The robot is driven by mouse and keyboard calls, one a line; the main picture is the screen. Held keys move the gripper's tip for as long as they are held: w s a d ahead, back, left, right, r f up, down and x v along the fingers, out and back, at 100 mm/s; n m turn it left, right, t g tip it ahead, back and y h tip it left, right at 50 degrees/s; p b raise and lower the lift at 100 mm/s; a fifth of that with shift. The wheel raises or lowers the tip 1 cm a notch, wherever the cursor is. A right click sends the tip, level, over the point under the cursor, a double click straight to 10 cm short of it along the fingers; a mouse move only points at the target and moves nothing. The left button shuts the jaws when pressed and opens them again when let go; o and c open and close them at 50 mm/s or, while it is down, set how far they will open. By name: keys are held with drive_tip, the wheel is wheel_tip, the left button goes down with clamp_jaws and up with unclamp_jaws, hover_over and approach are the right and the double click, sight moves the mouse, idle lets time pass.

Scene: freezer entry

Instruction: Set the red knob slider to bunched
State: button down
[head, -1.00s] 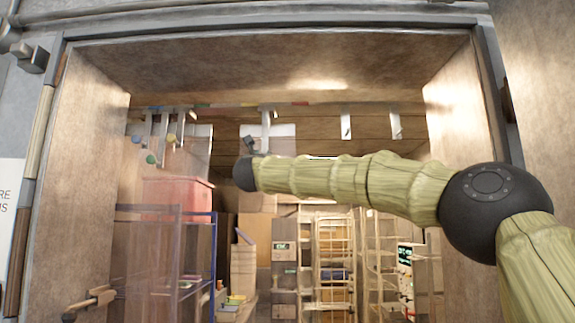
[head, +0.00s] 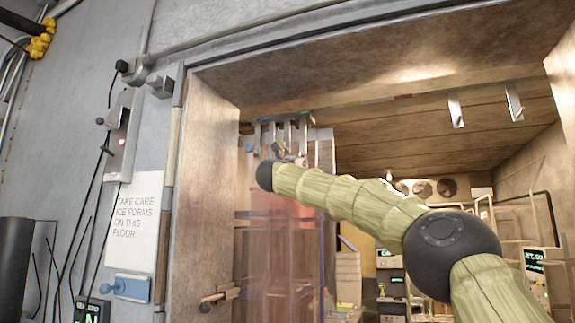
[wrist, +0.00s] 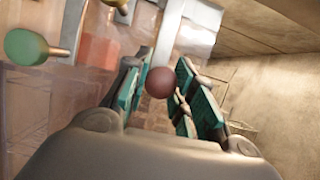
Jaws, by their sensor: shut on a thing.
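The red knob (wrist: 160,82) shows in the wrist view as a dark red ball between the teal-lined fingers of my gripper (wrist: 165,77), which is shut on it. A pale hanger (wrist: 183,35) rises just behind the knob. In the head view my gripper (head: 281,151) is up at the bunch of hangers (head: 287,130) at the left of the doorway, and it hides the red knob there. A green knob (wrist: 25,47) on a brass stem shows to the left in the wrist view. A blue knob (head: 248,149) hangs left of my gripper in the head view.
Two empty white hangers, one of them here (head: 456,109), stay farther right under the lintel. The doorway's left jamb (head: 205,180) is close to the bunch. A warning sign (head: 134,225) is on the wall left of it. The clear strips (head: 285,265) hang below the hangers.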

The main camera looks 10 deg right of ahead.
drive_tip(key=shift+a, duration=0.1)
drive_tip(key=c, duration=1.6)
unclamp_jaws()
drive_tip(key=o, duration=0.4)
drive_tip(key=shift+w, duration=0.1)
drive_tip(key=shift+c, duration=0.2)
drive_tip(key=shift+o, duration=0.5)
drive_tip(key=shift+w+a, duration=0.1)
drive_tip(key=shift+a, duration=0.1)
drive_tip(key=shift+d, duration=0.1)
drive_tip(key=shift+s, duration=0.2)
drive_tip(key=shift+s+a+f, duration=0.25)
drive_tip(key=shift+a, duration=0.05)
drive_tip(key=v, duration=1.1)
